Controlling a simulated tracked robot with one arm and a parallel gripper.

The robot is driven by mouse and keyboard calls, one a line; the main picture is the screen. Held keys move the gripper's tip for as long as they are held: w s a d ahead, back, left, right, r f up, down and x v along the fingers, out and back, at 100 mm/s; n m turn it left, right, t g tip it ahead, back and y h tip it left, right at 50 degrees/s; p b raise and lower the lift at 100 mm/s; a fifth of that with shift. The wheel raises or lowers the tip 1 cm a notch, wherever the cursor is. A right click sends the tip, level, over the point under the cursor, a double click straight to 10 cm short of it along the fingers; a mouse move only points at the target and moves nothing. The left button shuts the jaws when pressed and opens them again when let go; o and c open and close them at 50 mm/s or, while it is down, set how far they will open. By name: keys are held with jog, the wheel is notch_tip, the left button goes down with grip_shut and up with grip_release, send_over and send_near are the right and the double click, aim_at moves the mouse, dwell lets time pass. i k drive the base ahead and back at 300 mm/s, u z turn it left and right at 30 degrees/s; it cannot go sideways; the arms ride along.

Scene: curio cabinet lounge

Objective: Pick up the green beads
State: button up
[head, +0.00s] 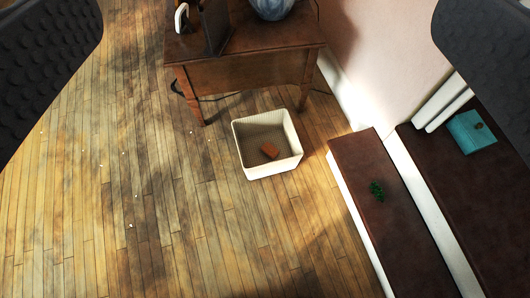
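The green beads (377,191) lie in a small bunch on a low dark brown step (405,245) with a white side, right of the middle of the head view. My gripper (268,60) shows as two dark textured fingers at the upper left and upper right edges. The fingers are wide apart, with nothing between them. The beads are well below and ahead of the gripper, not touching it.
A white bin (268,168) with a small reddish-brown block (269,150) inside stands on the wooden floor (90,220). Behind it is a wooden table (245,72). A teal box (471,132) lies on a higher dark step (485,195). The left floor is mostly clear, with small white specks.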

aim_at(380, 192)
jog(key=z, duration=1.2)
jog(key=k, duration=1.25)
jog(key=u, duration=0.45)
jog(key=i, duration=1.35)
jog(key=z, duration=0.7)
jog(key=i, duration=0.4)
jog(key=z, duration=0.3)
